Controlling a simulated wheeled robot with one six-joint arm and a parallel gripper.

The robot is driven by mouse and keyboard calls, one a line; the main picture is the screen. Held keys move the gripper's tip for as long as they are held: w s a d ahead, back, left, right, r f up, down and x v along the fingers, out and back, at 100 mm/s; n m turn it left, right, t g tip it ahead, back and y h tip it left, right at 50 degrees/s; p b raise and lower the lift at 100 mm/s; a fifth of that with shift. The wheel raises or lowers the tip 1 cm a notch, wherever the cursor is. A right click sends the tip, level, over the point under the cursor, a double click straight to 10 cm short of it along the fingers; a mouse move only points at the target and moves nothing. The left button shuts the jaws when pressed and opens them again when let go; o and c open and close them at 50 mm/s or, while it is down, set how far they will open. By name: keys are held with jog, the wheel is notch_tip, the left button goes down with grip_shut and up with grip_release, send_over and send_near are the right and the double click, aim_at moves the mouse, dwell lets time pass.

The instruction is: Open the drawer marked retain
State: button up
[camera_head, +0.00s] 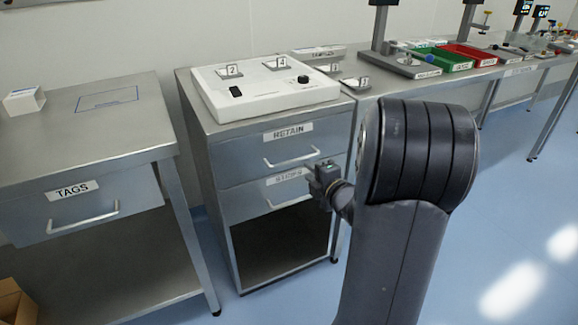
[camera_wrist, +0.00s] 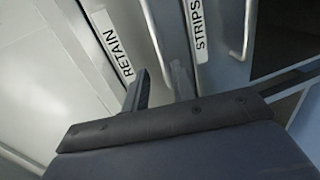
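The drawer marked RETAIN (camera_head: 240,160) is the upper drawer of the grey metal cabinet, and it looks shut. Its pale bar handle (camera_head: 290,161) runs across the front below the label. In the wrist view the RETAIN label (camera_wrist: 112,45) is at the upper left, and the handle (camera_wrist: 153,35) runs down toward the gap between my fingers. My gripper (camera_head: 322,172) is in front of the cabinet, near the right end of that handle and slightly below it. In the wrist view my gripper (camera_wrist: 160,80) has its two fingers apart, with nothing held. Contact with the handle cannot be told.
The STRIPS drawer (camera_head: 240,205) is directly below, its handle and label (camera_wrist: 200,30) close to my right finger. A white tray unit (camera_head: 265,95) stands on the cabinet. A TAGS table (camera_head: 105,215) is at the left. Blue floor is clear at the right.

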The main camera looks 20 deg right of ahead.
aim_at(296, 161)
jog(key=x, duration=0.9)
jog(key=shift+w+b, duration=0.3)
jog(key=shift+b, duration=0.1)
grip_shut()
